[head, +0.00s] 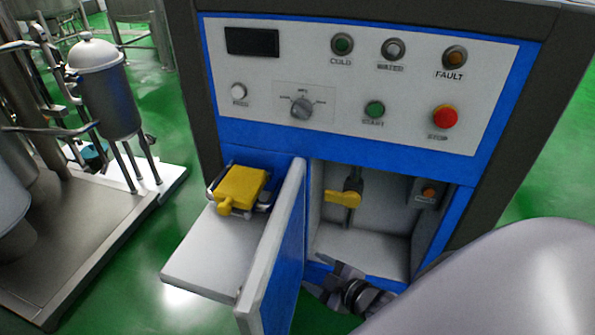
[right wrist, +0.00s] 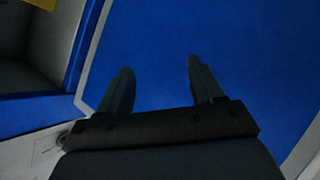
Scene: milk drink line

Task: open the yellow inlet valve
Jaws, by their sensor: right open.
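The yellow inlet valve handle (head: 343,198) sits inside the open compartment of the cabinet, on a vertical pipe, and lies roughly sideways. My right gripper (head: 313,273) is low in front of the compartment, below the handle and apart from it, near the open door. Its two fingers are apart and empty, and in the right wrist view the open gripper (right wrist: 157,75) faces a blue panel (right wrist: 250,55). A yellow patch (right wrist: 42,3) shows at the top left of that view; I cannot tell what it is. My left gripper is not in view.
The compartment door (head: 272,250) stands open left of the opening. A yellow block with a knob (head: 241,187) rests on a pale shelf (head: 207,262) at left. A small box with an orange button (head: 429,192) is at the compartment's right. The control panel (head: 340,118) is above.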

